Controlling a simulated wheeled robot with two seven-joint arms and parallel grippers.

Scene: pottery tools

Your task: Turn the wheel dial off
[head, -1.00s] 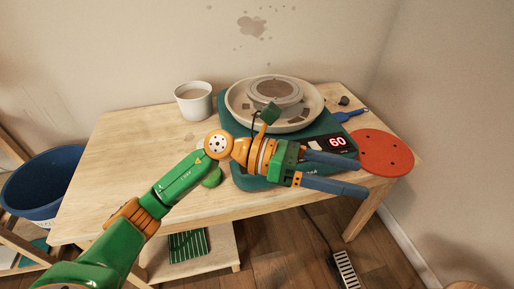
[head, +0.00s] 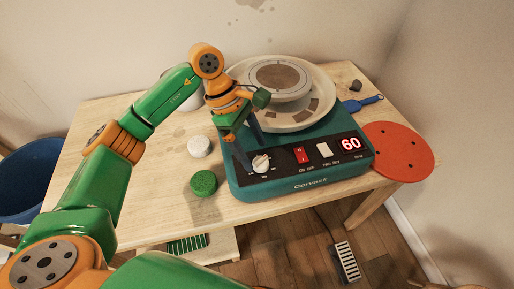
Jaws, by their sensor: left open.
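The pottery wheel (head: 300,181) is a teal machine on the wooden table, with a black control panel on its front. The white dial (head: 261,163) is at the panel's left end. A red switch (head: 302,155), a white switch (head: 324,149) and a display (head: 351,144) reading 60 are to its right. My right gripper is not in view.
A green round piece (head: 203,183) and a white round piece (head: 200,146) lie left of the wheel. A red disc (head: 398,151) overhangs the table's right edge. A blue tool (head: 362,102) lies behind it. A cup, partly hidden by my arm, stands at the back.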

